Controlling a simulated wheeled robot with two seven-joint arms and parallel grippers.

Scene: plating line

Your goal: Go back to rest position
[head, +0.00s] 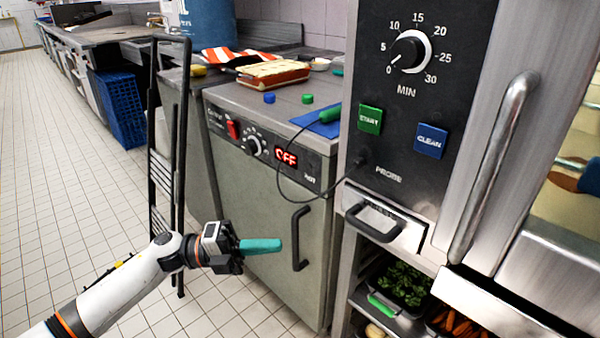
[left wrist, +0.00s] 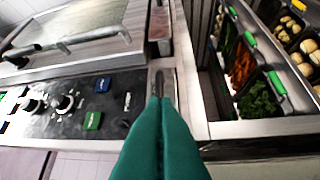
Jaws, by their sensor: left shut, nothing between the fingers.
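My left gripper (head: 275,245) shows in the head view at the lower middle, its teal fingers together with nothing between them. It hangs in the air in front of the grey cabinet door (head: 262,205), left of that door's black handle (head: 300,238). In the left wrist view the fingers of my left gripper (left wrist: 160,110) lie side by side, pointing at a dark drawer handle (left wrist: 160,88); they look empty. I cannot tell the gap to the handle. My right gripper is in neither view.
The oven panel (head: 412,110) with its long door handle (head: 495,165) stands at the right. Below it are trays of greens (head: 402,285) and carrots (head: 455,322). A thin black folding frame (head: 153,140) stands behind my left arm. Tiled floor (head: 55,190) is clear at left.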

